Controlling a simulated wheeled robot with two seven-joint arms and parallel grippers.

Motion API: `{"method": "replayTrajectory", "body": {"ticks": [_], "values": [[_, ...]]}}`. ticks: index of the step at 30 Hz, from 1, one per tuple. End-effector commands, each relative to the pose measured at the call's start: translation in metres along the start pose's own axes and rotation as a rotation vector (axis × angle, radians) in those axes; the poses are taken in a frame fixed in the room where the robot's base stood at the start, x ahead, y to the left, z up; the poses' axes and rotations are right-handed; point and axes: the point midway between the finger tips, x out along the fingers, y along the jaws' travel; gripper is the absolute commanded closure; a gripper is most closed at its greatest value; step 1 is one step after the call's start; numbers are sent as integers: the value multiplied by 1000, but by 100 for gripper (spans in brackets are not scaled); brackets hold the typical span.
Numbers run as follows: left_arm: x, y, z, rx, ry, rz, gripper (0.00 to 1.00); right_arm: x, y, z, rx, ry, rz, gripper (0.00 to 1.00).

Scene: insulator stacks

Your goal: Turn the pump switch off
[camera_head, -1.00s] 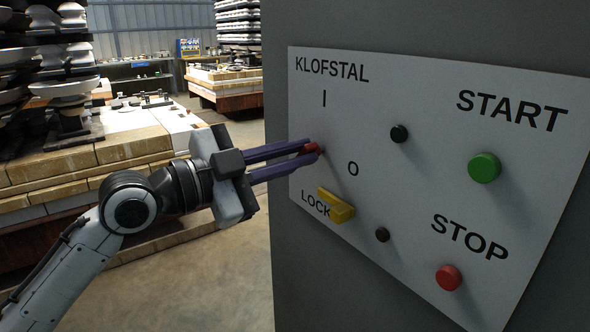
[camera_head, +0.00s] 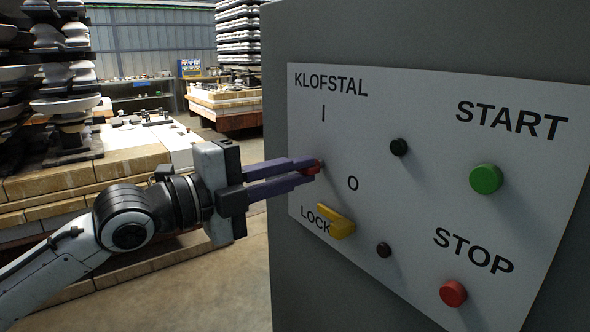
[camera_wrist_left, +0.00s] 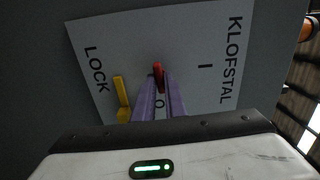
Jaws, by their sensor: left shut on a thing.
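The red switch knob (camera_head: 316,168) sits on the white panel (camera_head: 390,90) under the word KLOFSTAL, between the marks I and O. I take it as the pump switch. My left gripper (camera_head: 314,167) reaches it from the left, and its two purple fingers are shut on it. The left wrist view shows the red knob (camera_wrist_left: 158,75) between the fingertips, close to the O mark. The fingers partly hide the knob, so its exact mark is hard to read. My right gripper is not in view.
A yellow LOCK handle (camera_head: 338,222) is just below the fingers. Black knobs (camera_head: 399,147), a green START button (camera_head: 486,179) and a red STOP button (camera_head: 453,293) are farther right. Insulator stacks (camera_head: 66,105) stand at the left; open floor lies between.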

Motion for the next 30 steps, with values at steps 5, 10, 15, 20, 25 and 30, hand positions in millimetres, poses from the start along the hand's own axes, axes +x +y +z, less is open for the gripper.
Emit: {"method": "replayTrajectory", "body": {"ticks": [5,10,15,20,25,30], "values": [[0,1,0,41,1,2,100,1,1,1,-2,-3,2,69],[0,1,-1,53,1,2,100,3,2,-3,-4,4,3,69],[0,1,-1,53,1,2,100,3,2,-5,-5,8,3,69],[0,2,-1,51,2,2,88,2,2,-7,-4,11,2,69],[0,1,-1,51,1,1,72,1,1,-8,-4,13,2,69],[0,1,0,51,1,1,72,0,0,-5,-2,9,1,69]]}}
